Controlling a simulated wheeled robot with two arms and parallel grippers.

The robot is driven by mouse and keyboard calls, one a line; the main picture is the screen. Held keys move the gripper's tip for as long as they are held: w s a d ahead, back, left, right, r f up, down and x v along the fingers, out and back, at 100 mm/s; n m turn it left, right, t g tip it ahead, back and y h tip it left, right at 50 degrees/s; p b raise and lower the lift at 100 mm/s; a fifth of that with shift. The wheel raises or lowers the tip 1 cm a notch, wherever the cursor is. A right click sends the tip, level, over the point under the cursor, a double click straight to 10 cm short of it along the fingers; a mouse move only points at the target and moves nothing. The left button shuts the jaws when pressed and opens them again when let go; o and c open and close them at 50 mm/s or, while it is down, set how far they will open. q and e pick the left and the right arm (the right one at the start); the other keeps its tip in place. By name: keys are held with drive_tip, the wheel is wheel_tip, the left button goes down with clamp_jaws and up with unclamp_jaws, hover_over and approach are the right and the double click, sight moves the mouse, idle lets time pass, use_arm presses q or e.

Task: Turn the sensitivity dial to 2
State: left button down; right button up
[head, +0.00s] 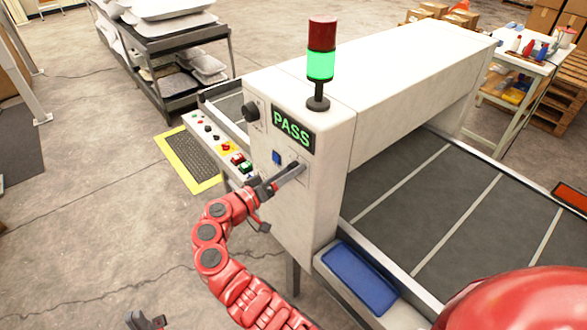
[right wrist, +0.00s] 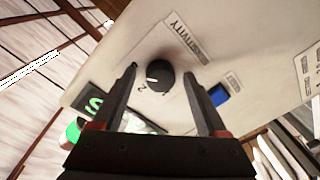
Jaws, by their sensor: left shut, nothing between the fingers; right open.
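The sensitivity dial (right wrist: 159,76) is a round black knob on the machine's pale panel, in the right wrist view. Its white pointer mark faces left in that view, near the printed 2 (right wrist: 142,87); I cannot tell whether it lines up exactly. My right gripper (right wrist: 160,71) is open, with one fingertip on each side of the dial and a gap to both. In the head view my right gripper (head: 299,168) reaches the panel and hides the dial. My left gripper (head: 146,321) is shut and empty at the bottom left, away from the machine.
A PASS display (head: 293,128) and blue button (head: 277,157) sit close to the right gripper. A green-lit signal tower (head: 320,65) stands on the machine. Another black knob (head: 251,112) sits further left. A blue tray (head: 359,276) lies beside the conveyor (head: 430,205).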

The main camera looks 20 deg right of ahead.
clamp_jaws()
idle(0.3)
drive_tip(key=shift+a+r+n+g+p, duration=0.1)
drive_tip(key=shift+n+g+p, duration=0.4)
drive_tip(key=shift+n+p, duration=3.8)
drive_tip(key=n+b, duration=0.2)
drive_tip(key=shift+n, duration=0.4)
drive_tip(key=shift+b, duration=0.3)
